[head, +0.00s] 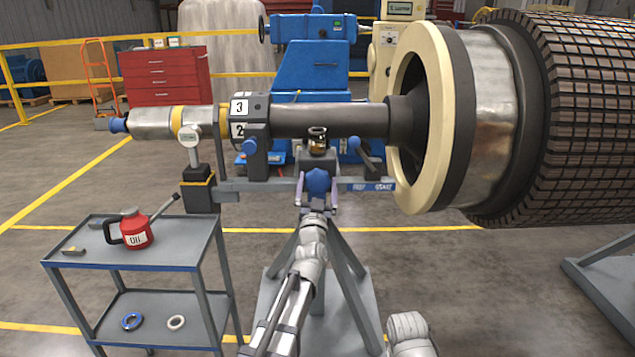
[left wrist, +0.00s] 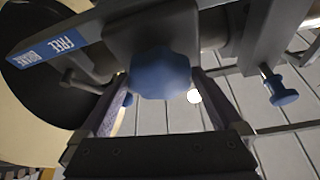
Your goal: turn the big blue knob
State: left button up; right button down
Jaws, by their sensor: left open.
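The big blue knob (head: 317,182) is on the front of the rotor stand, below the shaft. My left gripper (head: 317,190) is at the knob, open, with one finger on each side of it. In the left wrist view the lobed knob (left wrist: 160,73) sits between the two spread fingers of my left gripper (left wrist: 158,88). I cannot tell whether either finger touches it. My right gripper is not in view.
A bar labelled FREE (left wrist: 66,42) runs beside the knob. Smaller blue knobs (head: 250,147) (left wrist: 281,92) and a blue-ended lever (head: 355,143) are close by. A grey cart (head: 190,258) with a red oil can (head: 136,229) stands at left.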

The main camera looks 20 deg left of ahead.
pick_arm(q)
jog(key=shift+c, duration=0.4)
jog(key=c, duration=1)
jog(key=shift+n, duration=0.4)
jog(key=n+g+y, duration=0.1)
jog(key=n+y, duration=0.2)
jog(key=n, duration=0.2)
jog(key=shift+n+g+y+p, duration=0.4)
jog(key=shift+n+y, duration=0.45)
jog(key=shift+n, duration=0.9)
jog(key=shift+n+g+y+p, duration=0.2)
jog(key=shift+n+g+y, duration=0.55)
jog(key=shift+n, duration=1)
